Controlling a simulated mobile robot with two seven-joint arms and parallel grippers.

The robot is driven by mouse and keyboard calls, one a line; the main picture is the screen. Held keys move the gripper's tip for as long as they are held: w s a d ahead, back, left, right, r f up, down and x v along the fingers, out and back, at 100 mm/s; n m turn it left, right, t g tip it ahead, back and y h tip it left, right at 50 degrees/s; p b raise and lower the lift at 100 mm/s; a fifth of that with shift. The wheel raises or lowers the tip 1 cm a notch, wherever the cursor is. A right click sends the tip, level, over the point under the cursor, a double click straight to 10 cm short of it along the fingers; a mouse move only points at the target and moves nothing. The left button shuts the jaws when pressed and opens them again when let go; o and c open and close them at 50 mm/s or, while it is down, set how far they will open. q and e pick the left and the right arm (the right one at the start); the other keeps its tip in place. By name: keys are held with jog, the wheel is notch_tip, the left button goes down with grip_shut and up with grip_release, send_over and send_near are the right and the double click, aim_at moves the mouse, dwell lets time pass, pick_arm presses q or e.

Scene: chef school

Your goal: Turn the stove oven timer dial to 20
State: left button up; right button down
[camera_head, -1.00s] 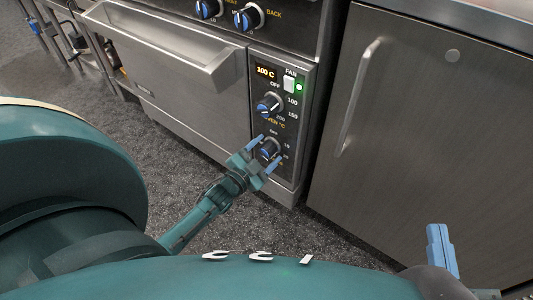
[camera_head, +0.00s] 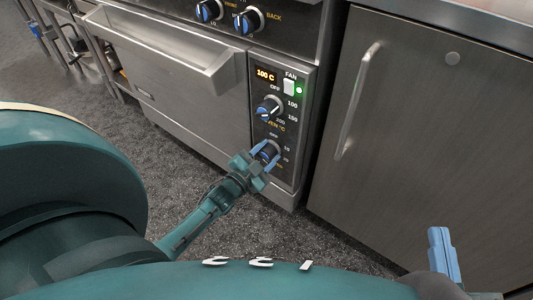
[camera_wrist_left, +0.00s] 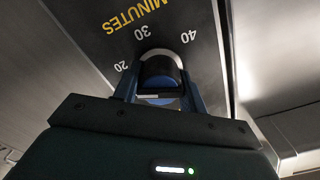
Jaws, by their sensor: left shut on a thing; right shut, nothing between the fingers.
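The timer dial (camera_head: 267,151) is the lowest knob on the stove's control panel, blue and black. In the left wrist view the timer dial (camera_wrist_left: 159,73) sits below yellow "MINUTES" lettering, with 20, 30 and 40 printed around it. My left gripper (camera_head: 264,156) is shut on the dial, one blue finger on each side of it; the left wrist view also shows its fingers (camera_wrist_left: 160,92). Which number the dial points to cannot be told. My right gripper (camera_head: 441,252) is shut and empty at the lower right, away from the stove.
The oven door handle (camera_head: 222,78) juts out at left. A steel cabinet door (camera_head: 420,150) stands at right.

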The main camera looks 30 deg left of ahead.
pick_arm(q)
jog(key=shift+m, duration=0.8)
jog(key=o, duration=1)
jog(key=shift+c, duration=0.2)
jog(key=shift+s+p, duration=0.4)
jog(key=shift+s, duration=0.15)
jog(key=s+a+p, duration=0.1)
jog(key=s+p, duration=0.2)
jog(key=s, duration=0.9)
pick_arm(e)
jog(key=shift+s+d+f+n+g+h, duration=0.2)
jog(key=shift+s+d+n+g+h, duration=0.1)
jog(key=shift+d+n, duration=0.1)
